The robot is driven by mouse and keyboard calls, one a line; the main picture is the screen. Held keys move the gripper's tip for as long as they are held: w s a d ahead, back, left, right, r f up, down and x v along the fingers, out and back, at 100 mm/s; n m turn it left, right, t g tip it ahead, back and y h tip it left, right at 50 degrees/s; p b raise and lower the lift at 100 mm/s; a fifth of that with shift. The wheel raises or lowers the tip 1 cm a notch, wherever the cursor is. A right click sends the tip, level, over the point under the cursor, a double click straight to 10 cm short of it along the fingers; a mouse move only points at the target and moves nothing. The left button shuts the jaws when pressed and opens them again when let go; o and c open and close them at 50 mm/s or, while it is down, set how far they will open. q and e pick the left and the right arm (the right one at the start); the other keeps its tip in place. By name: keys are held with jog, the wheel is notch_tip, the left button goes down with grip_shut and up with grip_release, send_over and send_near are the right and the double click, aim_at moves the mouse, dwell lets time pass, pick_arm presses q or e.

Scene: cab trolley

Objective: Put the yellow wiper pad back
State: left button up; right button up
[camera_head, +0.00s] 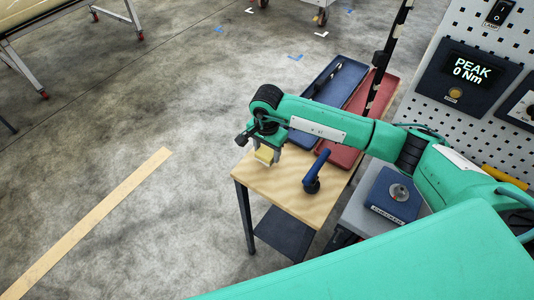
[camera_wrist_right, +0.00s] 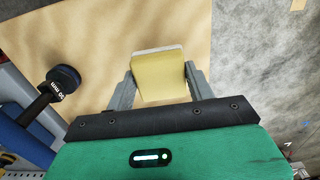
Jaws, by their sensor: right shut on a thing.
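The yellow wiper pad (camera_wrist_right: 160,76) is a small yellow block with a pale edge. It is between the two fingers of my right gripper (camera_wrist_right: 161,88), which is shut on it. In the head view the pad (camera_head: 265,155) shows just under the right gripper (camera_head: 266,150), over the far left part of the wooden table top (camera_head: 290,195). I cannot tell the exact height of the pad above the wood. My left gripper is not in view.
A blue tray (camera_head: 330,85) and a red tray (camera_head: 372,100) lie behind. A blue checker box (camera_head: 393,195) sits to the right. Bare wood lies around the pad.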

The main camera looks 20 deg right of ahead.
aim_at(267, 152)
notch_tip(267, 152, down, 3)
jog(key=shift+f+p, duration=0.1)
jog(key=shift+p, duration=0.25)
jog(key=o, duration=0.9)
notch_tip(267, 152, up, 11)
jog(key=b, duration=0.4)
jog(key=shift+r+b, duration=0.35)
jog(key=shift+r, duration=0.25)
